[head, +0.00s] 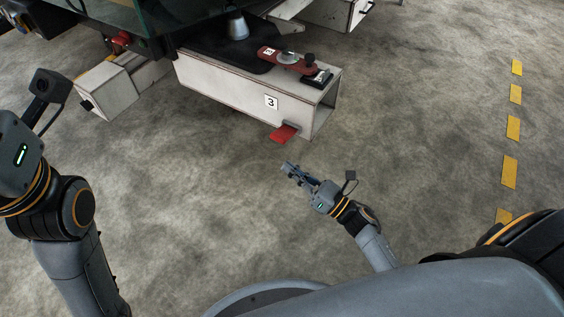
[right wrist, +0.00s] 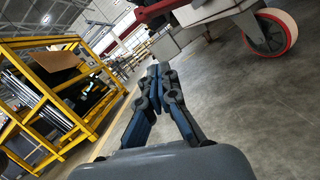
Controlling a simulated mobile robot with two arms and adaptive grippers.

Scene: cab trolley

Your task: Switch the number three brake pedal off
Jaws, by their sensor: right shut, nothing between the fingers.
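The number three brake pedal (head: 283,134) is a red flap sticking out low from the white beam marked 3 (head: 228,86). In the head view my right gripper (head: 287,168) is just below the pedal in the picture, apart from it. It is shut and empty, and its closed fingers (right wrist: 157,75) also show in the right wrist view. I cannot make out the pedal in the right wrist view. My left arm is at the left of the head view, but its fingers are not visible.
A white box (head: 104,91) stands out at the left of the trolley. In the right wrist view a caster wheel (right wrist: 270,32) is at upper right and a yellow rack (right wrist: 62,85) at left. Open concrete floor (head: 420,130) lies right of the beam.

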